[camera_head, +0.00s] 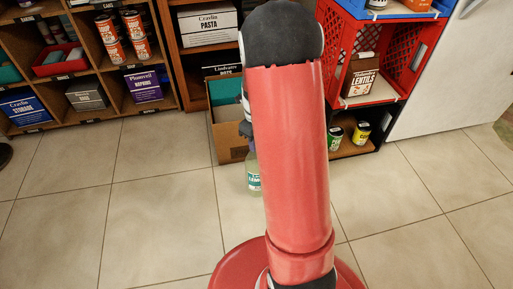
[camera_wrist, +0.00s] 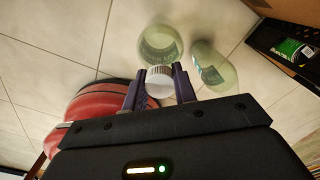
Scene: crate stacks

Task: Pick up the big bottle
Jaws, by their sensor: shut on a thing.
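A pale green see-through bottle (camera_wrist: 160,45) with a white cap (camera_wrist: 160,80) is between my fingers in the wrist view. My gripper (camera_wrist: 158,86) is shut on it at the cap, and its body extends beyond the fingertips over the tiled floor. A second pale green shape (camera_wrist: 214,67), which looks like another bottle, is just to the right, outside the fingers. In the head view a green bottle (camera_head: 253,172) with a label shows beneath my gripper, partly hidden behind my red arm. I cannot tell whether the held bottle touches the floor.
A cardboard box (camera_head: 228,137) stands behind the bottle. A red crate (camera_head: 405,55) is above a low shelf with a green can (camera_head: 335,138) and a yellow can (camera_head: 361,133). Wooden shelves (camera_head: 115,110) with cans and boxes line the back left. The tiled floor (camera_head: 110,210) is clear at left.

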